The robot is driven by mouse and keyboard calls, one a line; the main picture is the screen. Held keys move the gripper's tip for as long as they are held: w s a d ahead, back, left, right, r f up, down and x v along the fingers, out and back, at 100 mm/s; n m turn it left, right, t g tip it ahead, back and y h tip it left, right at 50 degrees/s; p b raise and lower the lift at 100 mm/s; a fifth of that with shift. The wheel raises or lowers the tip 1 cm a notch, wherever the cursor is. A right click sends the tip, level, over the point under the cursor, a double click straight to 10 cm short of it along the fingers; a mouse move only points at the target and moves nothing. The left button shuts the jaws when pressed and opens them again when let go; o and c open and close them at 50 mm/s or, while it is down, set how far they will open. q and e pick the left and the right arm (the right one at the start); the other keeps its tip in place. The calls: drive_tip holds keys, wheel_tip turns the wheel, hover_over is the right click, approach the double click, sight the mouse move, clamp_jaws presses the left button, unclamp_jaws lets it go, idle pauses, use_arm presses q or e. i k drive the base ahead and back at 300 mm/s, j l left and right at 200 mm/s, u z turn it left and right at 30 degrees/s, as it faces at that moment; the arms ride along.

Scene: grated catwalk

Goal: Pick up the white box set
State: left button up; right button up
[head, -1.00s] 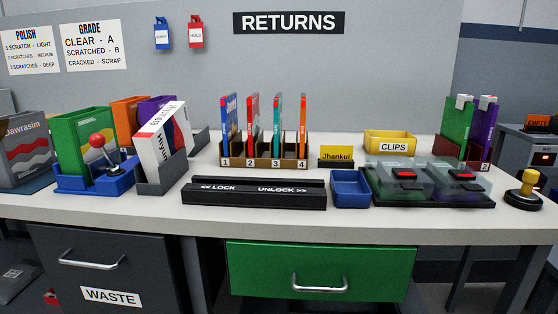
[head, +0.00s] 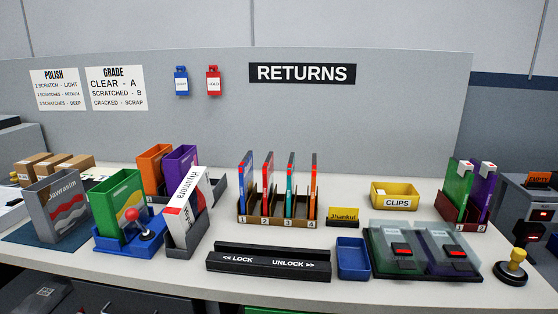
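The white box set (head: 187,199) has dark lettering on its spine and a red and dark picture on its side. It stands tilted in a dark grey holder (head: 188,241) left of centre on the counter. The purple box (head: 180,162) is behind it, and the green box (head: 117,199) in its blue tray with a red-knobbed lever is to its left. The holder hides its lower end. Neither of my grippers is in view.
A black LOCK/UNLOCK bar (head: 268,263) lies at the front. Behind it is a numbered rack (head: 278,221) of thin cases. A grey box (head: 57,205) stands far left, and a blue tray (head: 352,259) sits right of the bar. Bare counter (head: 330,176) shows behind the rack.

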sight(194, 193)
drive_tip(key=i+j+u, duration=0.15)
drive_tip(key=j+u, duration=0.25)
drive_tip(key=i+j+u, duration=0.15)
drive_tip(key=u, duration=0.3)
drive_tip(key=j, duration=0.1)
